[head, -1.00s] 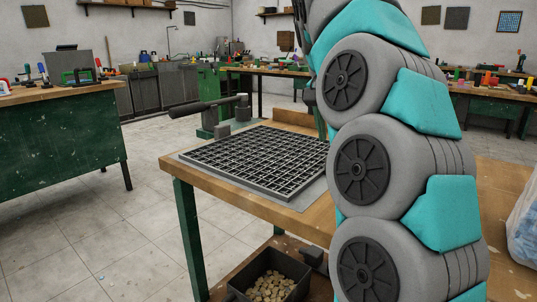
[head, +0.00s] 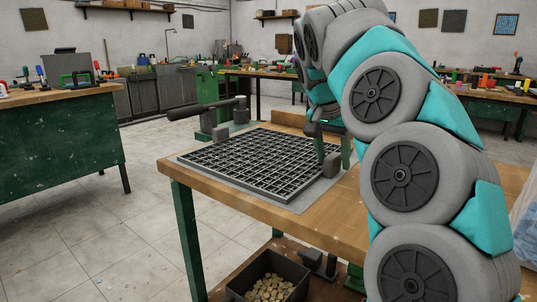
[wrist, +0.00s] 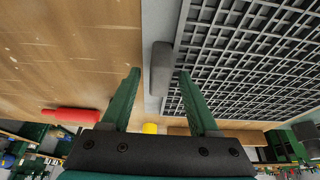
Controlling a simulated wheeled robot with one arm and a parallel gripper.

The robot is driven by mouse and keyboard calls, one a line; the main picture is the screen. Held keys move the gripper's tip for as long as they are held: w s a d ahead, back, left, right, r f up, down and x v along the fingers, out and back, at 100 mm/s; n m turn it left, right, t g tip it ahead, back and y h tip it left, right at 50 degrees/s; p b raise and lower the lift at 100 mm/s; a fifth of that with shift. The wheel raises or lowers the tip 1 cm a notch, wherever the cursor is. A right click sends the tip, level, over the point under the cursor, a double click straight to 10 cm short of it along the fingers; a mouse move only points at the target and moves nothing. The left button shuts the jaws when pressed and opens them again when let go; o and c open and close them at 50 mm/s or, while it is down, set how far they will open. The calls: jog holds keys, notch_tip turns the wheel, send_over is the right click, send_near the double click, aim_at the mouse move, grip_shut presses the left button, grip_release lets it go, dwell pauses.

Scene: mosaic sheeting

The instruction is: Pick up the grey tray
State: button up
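The grey tray (head: 262,163), a flat square grid of many cells, lies on a grey sheet on the wooden table. In the wrist view the tray (wrist: 262,60) fills the upper right. A small grey block (head: 332,166) sits at its right edge; it also shows in the wrist view (wrist: 161,58). I cannot tell whether it joins the tray. My gripper (head: 333,148) is open above the block, its green fingers apart. In the wrist view my gripper (wrist: 158,73) has one fingertip on each side of the block, the right one near the tray's edge.
A dark bin of tan pieces (head: 268,287) stands under the table. A red object (wrist: 70,116) shows in the wrist view.

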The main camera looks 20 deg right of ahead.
grip_shut()
dwell(1.2)
